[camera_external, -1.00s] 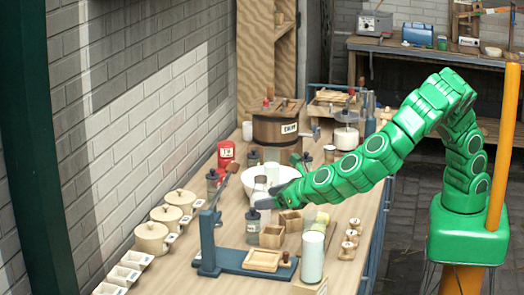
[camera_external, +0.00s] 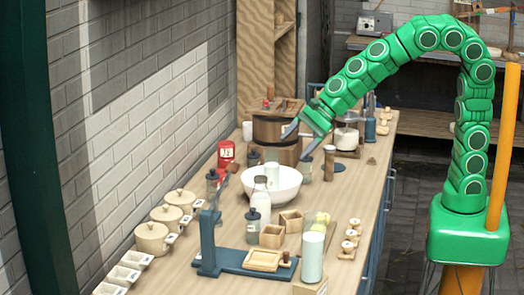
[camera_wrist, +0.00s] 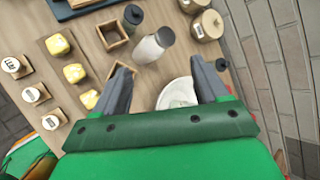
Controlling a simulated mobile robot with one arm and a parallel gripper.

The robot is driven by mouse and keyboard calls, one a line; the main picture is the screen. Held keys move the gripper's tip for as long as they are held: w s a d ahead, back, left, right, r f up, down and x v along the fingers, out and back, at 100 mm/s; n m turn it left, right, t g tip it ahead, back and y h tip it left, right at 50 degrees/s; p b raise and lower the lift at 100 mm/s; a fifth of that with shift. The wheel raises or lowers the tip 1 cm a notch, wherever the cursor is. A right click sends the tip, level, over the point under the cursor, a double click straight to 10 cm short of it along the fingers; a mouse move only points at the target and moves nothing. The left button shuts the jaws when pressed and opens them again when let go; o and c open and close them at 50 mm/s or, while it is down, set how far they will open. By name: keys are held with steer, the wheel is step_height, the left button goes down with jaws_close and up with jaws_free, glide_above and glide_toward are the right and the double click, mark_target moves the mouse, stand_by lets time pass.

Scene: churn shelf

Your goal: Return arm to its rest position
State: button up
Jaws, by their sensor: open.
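My green arm arches up from its base at the right, over the wooden counter (camera_external: 215,262). My gripper (camera_external: 294,138) hangs above the far half of the counter, in front of a dark wooden tub (camera_external: 277,130) in the external view. In the wrist view my gripper (camera_wrist: 158,82) has its two grey fingers spread apart with nothing between them touching. A white bowl (camera_external: 288,183) stands below on the counter. It shows partly between the fingers in the wrist view (camera_wrist: 178,92).
A white bottle (camera_external: 261,198), wooden boxes (camera_external: 272,236), a pale cylinder (camera_external: 312,258) and a blue stand (camera_external: 208,245) crowd the near counter. Lidded pots (camera_external: 152,238) line the brick wall. Free floor lies between counter and my base.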

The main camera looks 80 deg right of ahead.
steer(key=s+d+f+n+g+h, duration=0.1)
steer(key=s+d+n+g, duration=0.2)
steer(key=s, duration=0.9)
steer(key=s+d+f+n+g+h, duration=0.1)
steer(key=s+d+n+g+h, duration=0.1)
steer(key=s+d+n, duration=0.8)
steer(key=s+d+f+n+g+h, duration=0.1)
steer(key=s+d+n+g, duration=0.3)
steer(key=s+d, duration=0.6)
steer(key=s+n, duration=0.2)
steer(key=s, duration=0.2)
steer(key=shift+s+f+n, duration=0.15)
steer(key=shift+s+n, duration=0.1)
steer(key=shift+n, duration=0.15)
